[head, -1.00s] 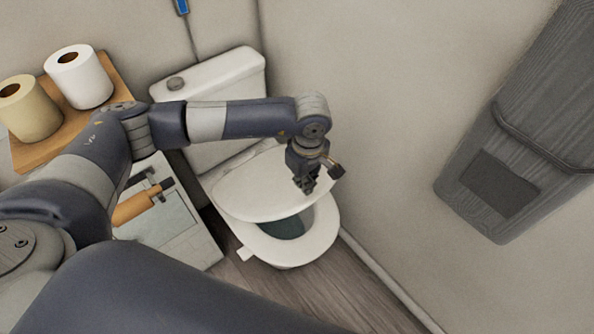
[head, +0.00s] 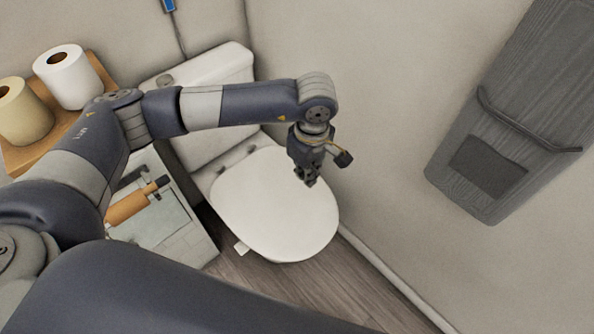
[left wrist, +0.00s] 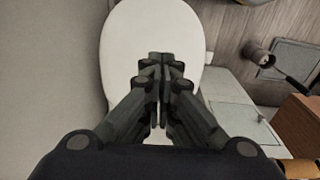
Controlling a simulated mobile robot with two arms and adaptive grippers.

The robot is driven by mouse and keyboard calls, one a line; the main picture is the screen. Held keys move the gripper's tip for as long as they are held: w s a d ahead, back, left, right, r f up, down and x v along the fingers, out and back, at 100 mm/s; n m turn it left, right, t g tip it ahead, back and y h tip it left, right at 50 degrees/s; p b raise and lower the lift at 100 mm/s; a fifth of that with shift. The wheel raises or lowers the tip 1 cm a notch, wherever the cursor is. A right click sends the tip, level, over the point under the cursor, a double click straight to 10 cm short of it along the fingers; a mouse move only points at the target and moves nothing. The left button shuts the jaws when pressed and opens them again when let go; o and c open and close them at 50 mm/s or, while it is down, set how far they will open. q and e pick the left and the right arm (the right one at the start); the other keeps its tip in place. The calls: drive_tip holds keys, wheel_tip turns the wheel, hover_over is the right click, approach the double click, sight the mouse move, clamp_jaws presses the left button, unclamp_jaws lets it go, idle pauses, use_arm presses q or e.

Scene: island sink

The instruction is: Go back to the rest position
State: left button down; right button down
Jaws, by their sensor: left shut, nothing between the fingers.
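My left gripper (head: 309,180) is shut and empty. In the head view it hangs fingers-down in front of the upper right part of the toilet lid. The white toilet lid (head: 265,215) lies down over the bowl and hides the bowl opening. In the left wrist view the shut fingers (left wrist: 160,62) overlap the lid (left wrist: 150,30). I cannot tell whether the fingertips touch the lid. My right gripper is not in view.
The toilet tank (head: 215,75) stands against the back wall. Two paper rolls, one white (head: 68,78) and one beige (head: 22,112), sit on a wooden shelf (head: 100,72). A grey wooden panel (head: 500,110) is on the right wall. Floor (head: 290,290) shows below the toilet.

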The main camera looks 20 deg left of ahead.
use_arm(q)
drive_tip(key=s+d+r+b, duration=0.1)
drive_tip(key=s+d, duration=0.1)
drive_tip(key=d, duration=0.3)
drive_tip(key=shift+s+d+r, duration=0.3)
drive_tip(key=shift+s+r, duration=0.05)
